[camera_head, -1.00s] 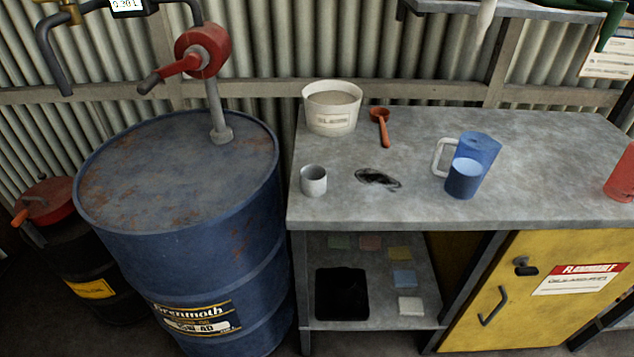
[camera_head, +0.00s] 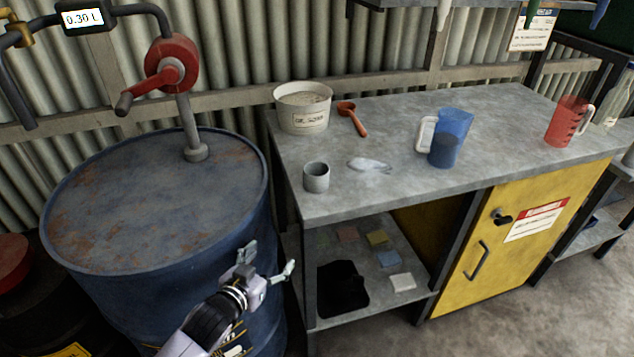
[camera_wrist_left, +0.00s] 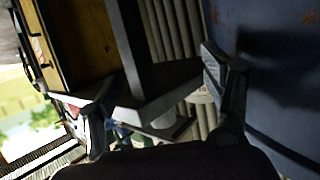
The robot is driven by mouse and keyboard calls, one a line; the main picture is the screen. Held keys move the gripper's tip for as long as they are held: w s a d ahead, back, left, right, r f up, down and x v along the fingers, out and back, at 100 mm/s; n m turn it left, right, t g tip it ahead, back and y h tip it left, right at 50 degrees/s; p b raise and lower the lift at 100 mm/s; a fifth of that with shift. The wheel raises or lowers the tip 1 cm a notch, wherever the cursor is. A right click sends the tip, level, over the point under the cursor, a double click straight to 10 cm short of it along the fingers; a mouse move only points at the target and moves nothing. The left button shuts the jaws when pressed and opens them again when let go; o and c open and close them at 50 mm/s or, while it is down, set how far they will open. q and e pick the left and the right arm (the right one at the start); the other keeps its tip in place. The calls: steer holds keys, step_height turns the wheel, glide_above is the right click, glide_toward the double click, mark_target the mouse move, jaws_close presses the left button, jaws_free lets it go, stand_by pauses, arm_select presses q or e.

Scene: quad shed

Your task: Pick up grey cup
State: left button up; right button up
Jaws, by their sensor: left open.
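The grey cup (camera_head: 316,177) stands upright on the grey workbench (camera_head: 390,178), near its left front edge in the head view. My left gripper (camera_head: 268,260) is open and empty, in front of the blue drum, below and to the left of the cup. In the left wrist view its two fingers (camera_wrist_left: 155,95) are spread apart with nothing between them. I cannot make out the cup in the left wrist view. My right gripper does not show.
A blue drum (camera_head: 150,190) with a red hand pump (camera_head: 172,65) stands left of the bench. A white tub (camera_head: 303,108), red scoop (camera_head: 352,118), blue jug (camera_head: 450,137) and red jug (camera_head: 568,122) are on the bench. A pale patch (camera_head: 369,165) lies right of the cup.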

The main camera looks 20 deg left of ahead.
arm_select(q)
step_height(320, 180, up, 6)
steer(key=w+t, duration=0.1)
steer(key=m+t+h, duration=0.1)
steer(key=t+h, duration=0.1)
glide_toward(310, 176)
steer(key=w, duration=0.2)
steer(key=w+d, duration=0.1)
steer(key=w, duration=0.1)
steer(key=w+p, duration=0.1)
steer(key=w, duration=0.1)
steer(key=shift+w+d+f, duration=0.2)
steer(key=shift+w+d, duration=0.05)
steer(key=shift+w, duration=0.1)
steer(key=w, duration=0.3)
steer(key=w+p, duration=0.1)
steer(key=w, duration=0.1)
steer(key=shift+w+d, duration=0.15)
steer(key=shift+d, duration=0.25)
steer(key=shift+w+d, duration=0.1)
steer(key=shift+w, duration=0.35)
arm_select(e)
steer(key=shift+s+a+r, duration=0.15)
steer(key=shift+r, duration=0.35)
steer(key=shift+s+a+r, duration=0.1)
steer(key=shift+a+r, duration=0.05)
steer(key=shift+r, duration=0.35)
